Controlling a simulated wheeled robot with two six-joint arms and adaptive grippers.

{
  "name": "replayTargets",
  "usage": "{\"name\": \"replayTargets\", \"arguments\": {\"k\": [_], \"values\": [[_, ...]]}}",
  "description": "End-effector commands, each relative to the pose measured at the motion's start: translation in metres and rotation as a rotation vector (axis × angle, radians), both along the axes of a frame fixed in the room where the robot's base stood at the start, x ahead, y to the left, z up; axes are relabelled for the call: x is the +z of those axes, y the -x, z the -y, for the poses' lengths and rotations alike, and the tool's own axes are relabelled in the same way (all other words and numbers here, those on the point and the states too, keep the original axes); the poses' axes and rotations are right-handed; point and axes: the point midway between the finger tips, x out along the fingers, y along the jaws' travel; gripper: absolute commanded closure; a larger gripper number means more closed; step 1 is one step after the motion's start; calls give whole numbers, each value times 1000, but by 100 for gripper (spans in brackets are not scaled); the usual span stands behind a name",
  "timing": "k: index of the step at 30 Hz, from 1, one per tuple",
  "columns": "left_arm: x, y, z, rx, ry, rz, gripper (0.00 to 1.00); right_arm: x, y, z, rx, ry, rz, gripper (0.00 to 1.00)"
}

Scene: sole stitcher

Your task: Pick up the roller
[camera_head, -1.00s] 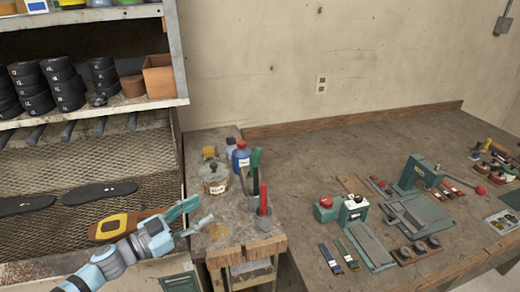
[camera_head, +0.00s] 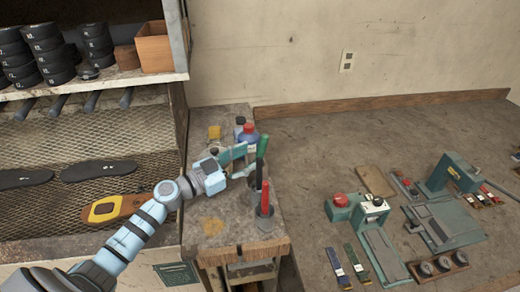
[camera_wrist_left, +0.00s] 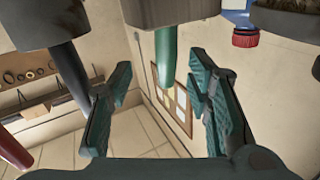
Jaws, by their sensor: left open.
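A tool with a green handle (camera_head: 262,146) stands upright on the small bench; it may be the roller, but its working end is hidden. In the left wrist view the green handle (camera_wrist_left: 167,52) shows between the two fingers, with no clear contact. My left gripper (camera_head: 247,161) is open beside the handle, on its left in the head view, and also shows in the wrist view (camera_wrist_left: 160,95). A red-handled tool (camera_head: 265,195) stands in a grey cup (camera_head: 265,222) nearer the bench's front. My right gripper is not in view.
A blue bottle (camera_head: 250,135) stands close behind the gripper; its red cap (camera_wrist_left: 245,39) shows in the wrist view. A dark handle (camera_wrist_left: 70,75) is beside the left-hand finger there. The bench front (camera_head: 215,240) is clear. A green press (camera_head: 450,172) stands on the right table.

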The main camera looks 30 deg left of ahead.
Motion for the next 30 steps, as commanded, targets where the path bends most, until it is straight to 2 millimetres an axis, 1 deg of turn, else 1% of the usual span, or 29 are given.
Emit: {"name": "replayTargets", "arguments": {"k": [2, 5, 6, 9, 12, 16, 17, 18, 25, 30], "values": [[-1, -8, 3, 1, 2, 1, 55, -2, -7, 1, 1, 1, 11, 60], [-2, -26, 8, 0, 2, 4, 55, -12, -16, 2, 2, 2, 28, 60], [-2, -34, 11, -1, 1, 4, 55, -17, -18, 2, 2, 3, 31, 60], [-2, -49, 19, -2, 0, 1, 55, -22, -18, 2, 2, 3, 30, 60], [-1, -54, 21, -3, 0, -3, 55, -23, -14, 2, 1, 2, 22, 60], [1, -53, 22, -3, -1, -2, 55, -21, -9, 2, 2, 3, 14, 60], [1, -53, 21, -3, -1, -2, 56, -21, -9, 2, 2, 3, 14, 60], [1, -53, 21, -3, -1, -2, 63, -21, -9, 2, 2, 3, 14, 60], [1, -53, 21, -2, -2, -2, 99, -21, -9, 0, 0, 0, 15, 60], [1, -53, 21, -2, -3, -1, 100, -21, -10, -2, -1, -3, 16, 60]]}}
